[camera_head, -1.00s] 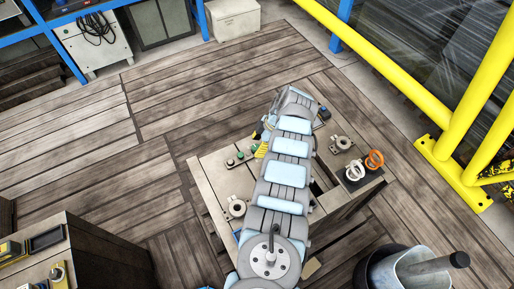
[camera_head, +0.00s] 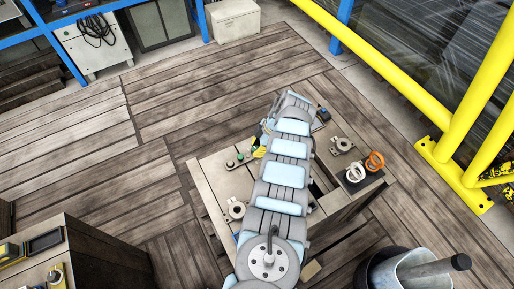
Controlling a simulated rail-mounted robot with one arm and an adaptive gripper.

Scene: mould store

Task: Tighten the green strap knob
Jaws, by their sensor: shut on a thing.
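A small yellow-green piece (camera_head: 259,153) shows beside the arm, to the right of the green knobs. I cannot tell whether it is a strap or a knob. My gripper (camera_head: 264,140) is down by this piece, at the far end of my arm, and is mostly hidden behind the arm. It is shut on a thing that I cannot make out. It looks apart from the two green knobs in plain view.
A ring-shaped metal fitting (camera_head: 236,208) is at the bench's front left, another (camera_head: 343,145) at its right. A dark bin (camera_head: 385,268) and a yellow rail (camera_head: 440,165) stand right.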

